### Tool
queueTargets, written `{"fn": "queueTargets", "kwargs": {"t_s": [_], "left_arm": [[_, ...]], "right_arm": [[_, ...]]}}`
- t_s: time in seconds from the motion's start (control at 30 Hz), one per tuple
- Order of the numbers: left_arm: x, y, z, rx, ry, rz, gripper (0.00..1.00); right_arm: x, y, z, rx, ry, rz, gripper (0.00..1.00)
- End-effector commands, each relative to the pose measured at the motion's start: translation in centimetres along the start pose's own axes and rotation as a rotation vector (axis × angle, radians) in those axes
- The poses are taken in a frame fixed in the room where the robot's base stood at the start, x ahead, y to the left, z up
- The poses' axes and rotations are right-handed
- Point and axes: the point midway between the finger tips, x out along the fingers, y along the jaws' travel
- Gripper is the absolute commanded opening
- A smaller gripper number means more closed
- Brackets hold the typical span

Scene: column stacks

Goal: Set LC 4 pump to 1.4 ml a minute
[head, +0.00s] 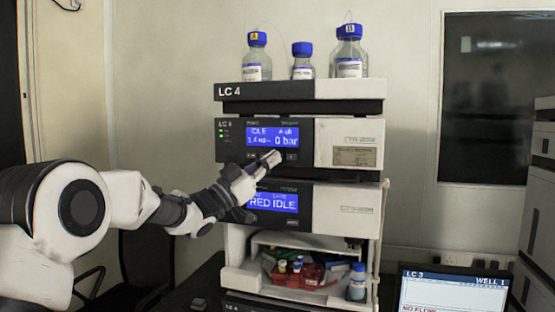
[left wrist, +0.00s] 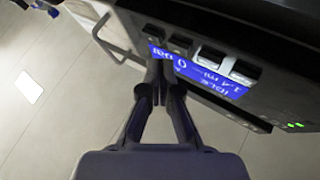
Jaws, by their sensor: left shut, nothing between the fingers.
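The LC 4 stack has a pump module (head: 349,143) with a blue display (head: 272,138). The display reads IDLE, about 1.4 ml and 0 bar; the small print is blurred. It also shows upside down in the left wrist view (left wrist: 205,78). A row of keys lies beside the display, including two pale keys (left wrist: 210,58) and darker ones (left wrist: 180,43). My left gripper (head: 273,159) is shut and empty, its tips at the key row just below the display. In the left wrist view its tips (left wrist: 164,68) partly cover the panel; I cannot tell whether they touch a key. My right gripper is not in view.
Blue-capped bottles (head: 257,65) stand on the top tray (head: 300,91). A lower module (head: 347,209) shows RED IDLE, partly behind my left arm. Below it is an open bay with vials (head: 296,268). An LC 3 screen (head: 452,291) is at the lower right.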

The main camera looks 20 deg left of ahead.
Motion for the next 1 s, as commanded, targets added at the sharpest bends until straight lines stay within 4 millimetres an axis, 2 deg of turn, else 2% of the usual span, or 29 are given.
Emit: {"fn": "queueTargets", "kwargs": {"t_s": [0.13,0.5,1.0], "left_arm": [[-0.7,0.4,-0.1,0.0,0.0,-0.001,0.0],[-3.3,2.3,-2.0,0.0,0.001,-0.001,0.0],[-3.5,2.5,-2.5,0.0,0.0,0.0,0.0]], "right_arm": [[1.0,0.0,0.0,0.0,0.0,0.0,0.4],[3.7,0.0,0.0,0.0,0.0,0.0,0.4],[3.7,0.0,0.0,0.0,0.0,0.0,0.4]]}}
